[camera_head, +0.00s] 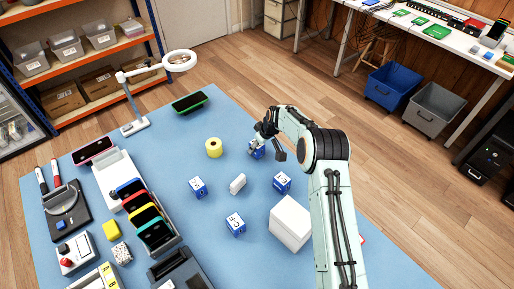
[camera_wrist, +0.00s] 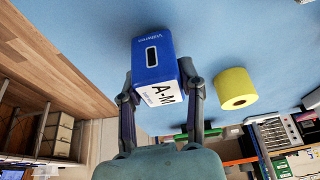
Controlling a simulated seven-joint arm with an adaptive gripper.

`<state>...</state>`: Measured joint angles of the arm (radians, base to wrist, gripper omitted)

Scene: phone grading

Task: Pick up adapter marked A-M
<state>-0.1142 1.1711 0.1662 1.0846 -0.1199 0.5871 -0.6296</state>
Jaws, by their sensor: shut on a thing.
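The adapter marked A-M is a blue block with a white label, held between the two fingers of my gripper (camera_wrist: 162,95). In the wrist view the A-M adapter (camera_wrist: 153,58) shows its label reading "A-M" and a dark slot on a blue face. In the head view the A-M adapter (camera_head: 257,153) is partly hidden by my gripper (camera_head: 262,146), near the right edge of the blue mat. I cannot tell whether it touches the mat.
A yellow roll (camera_head: 214,148) stands left of my gripper. A small white block (camera_head: 237,184) and a white box (camera_head: 291,223) are nearer. A green-edged phone (camera_head: 189,101) and a ring lamp (camera_head: 180,61) are behind. Colored phones stand in a rack (camera_head: 164,249) at left.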

